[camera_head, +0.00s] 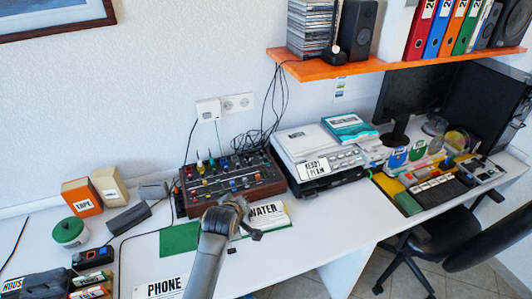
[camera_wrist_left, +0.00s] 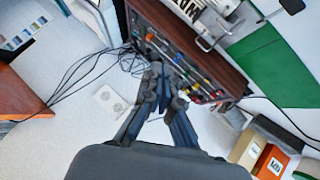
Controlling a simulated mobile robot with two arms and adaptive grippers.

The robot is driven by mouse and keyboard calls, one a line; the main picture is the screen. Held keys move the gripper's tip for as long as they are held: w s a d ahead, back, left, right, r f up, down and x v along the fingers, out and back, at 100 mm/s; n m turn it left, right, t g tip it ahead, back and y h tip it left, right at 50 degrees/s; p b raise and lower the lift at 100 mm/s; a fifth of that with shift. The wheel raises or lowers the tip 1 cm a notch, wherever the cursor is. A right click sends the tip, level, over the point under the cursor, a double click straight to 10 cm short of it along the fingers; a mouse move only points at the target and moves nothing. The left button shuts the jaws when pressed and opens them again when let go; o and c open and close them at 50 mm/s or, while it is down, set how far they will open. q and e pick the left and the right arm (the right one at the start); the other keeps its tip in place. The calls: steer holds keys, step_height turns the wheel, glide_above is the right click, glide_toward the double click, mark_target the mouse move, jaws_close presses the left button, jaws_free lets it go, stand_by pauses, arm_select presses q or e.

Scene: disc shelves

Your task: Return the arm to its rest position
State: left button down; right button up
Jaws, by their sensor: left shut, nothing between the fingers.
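My left arm comes up from the bottom of the head view. Its gripper (camera_head: 243,212) is over the desk, in front of the mixer (camera_head: 225,180) and partly over the white sheet marked "WATER" (camera_head: 268,214). In the left wrist view the gripper (camera_wrist_left: 166,88) has its fingers together and empty, with the mixer (camera_wrist_left: 165,30) and wall behind them. Whether the fingers touch anything cannot be told. My right gripper is not seen.
An orange shelf (camera_head: 365,66) with discs and binders hangs above the desk. A printer (camera_head: 318,160) stands right of the mixer, boxes (camera_head: 82,196) at the left. Cables (camera_head: 272,110) hang behind the mixer. The desk front (camera_head: 335,222) is fairly clear; a chair (camera_head: 440,240) stands at the right.

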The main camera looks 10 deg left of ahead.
arm_select(q)
steer(key=shift+s, duration=0.1)
steer(key=s+f+m+g+h, duration=0.15)
steer(key=s+m+g, duration=0.75)
steer(key=s, duration=2.6)
step_height(320, 180, down, 31)
steer(key=s+m+b, duration=0.1)
steer(key=m+b, duration=0.1)
steer(key=b, duration=0.1)
steer(key=s+a+f+b, duration=0.2)
steer(key=s+f, duration=1.4)
steer(key=f, duration=0.1)
steer(key=shift+s+a+f+y+b, duration=0.25)
steer(key=shift+a+f+y+b, duration=0.1)
